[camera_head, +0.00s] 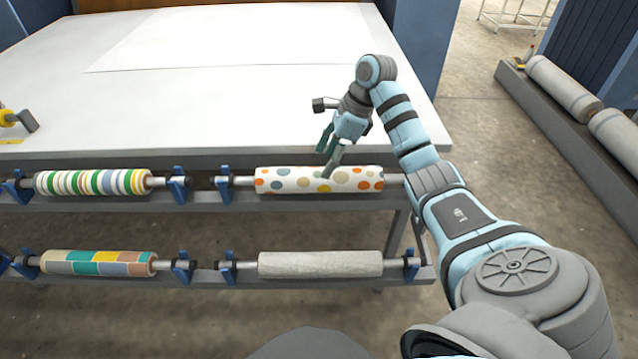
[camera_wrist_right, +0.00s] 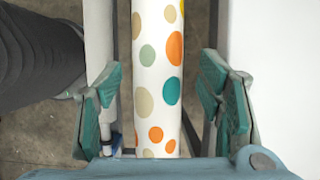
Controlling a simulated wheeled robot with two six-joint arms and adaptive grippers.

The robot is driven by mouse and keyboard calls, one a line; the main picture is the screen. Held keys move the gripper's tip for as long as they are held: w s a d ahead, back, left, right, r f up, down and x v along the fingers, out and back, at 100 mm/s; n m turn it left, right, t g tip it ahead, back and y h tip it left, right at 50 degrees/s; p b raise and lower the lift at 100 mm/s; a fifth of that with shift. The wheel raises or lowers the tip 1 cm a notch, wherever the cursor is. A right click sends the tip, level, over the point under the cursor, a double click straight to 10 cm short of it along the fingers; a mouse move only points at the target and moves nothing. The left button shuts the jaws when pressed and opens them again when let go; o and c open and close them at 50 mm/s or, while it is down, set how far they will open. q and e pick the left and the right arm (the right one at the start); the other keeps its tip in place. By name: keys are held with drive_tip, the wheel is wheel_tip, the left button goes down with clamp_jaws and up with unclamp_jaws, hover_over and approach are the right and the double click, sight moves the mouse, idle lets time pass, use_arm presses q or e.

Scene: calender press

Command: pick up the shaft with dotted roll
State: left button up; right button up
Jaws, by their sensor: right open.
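The shaft with dotted roll (camera_head: 290,180) is white with orange, green, tan and yellow dots. It lies level on blue brackets along the upper rail of the rack, in the head view. My right gripper (camera_head: 329,160) is above the roll, pointing down. In the right wrist view the dotted roll (camera_wrist_right: 159,70) runs between the open fingers of the gripper (camera_wrist_right: 163,105), with a gap on each side. Whether the fingers reach down beside the roll I cannot tell. My left gripper does not show.
A striped roll (camera_head: 95,182) sits left on the upper rail. A checkered roll (camera_head: 100,262) and a plain grey roll (camera_head: 320,264) lie on the lower rail. A white table (camera_head: 200,120) stands directly behind. More rolls (camera_head: 563,87) lie at the far right.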

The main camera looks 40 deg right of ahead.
sight(319, 177)
drive_tip(key=x, duration=0.6)
drive_tip(key=shift+s+d+f, duration=0.1)
drive_tip(key=shift+s+f, duration=0.15)
drive_tip(key=shift+f, duration=0.1)
drive_tip(key=shift+w+f, duration=0.1)
drive_tip(key=shift+f, duration=0.05)
drive_tip(key=c, duration=1.3)
drive_tip(key=shift+c, duration=0.2)
wheel_tip(319, 177, up, 9)
drive_tip(key=shift+w+r+p, duration=0.1)
drive_tip(key=shift+p, duration=0.35)
wheel_tip(319, 177, up, 11)
drive_tip(key=p, duration=0.9)
drive_tip(key=shift+p, duration=0.4)
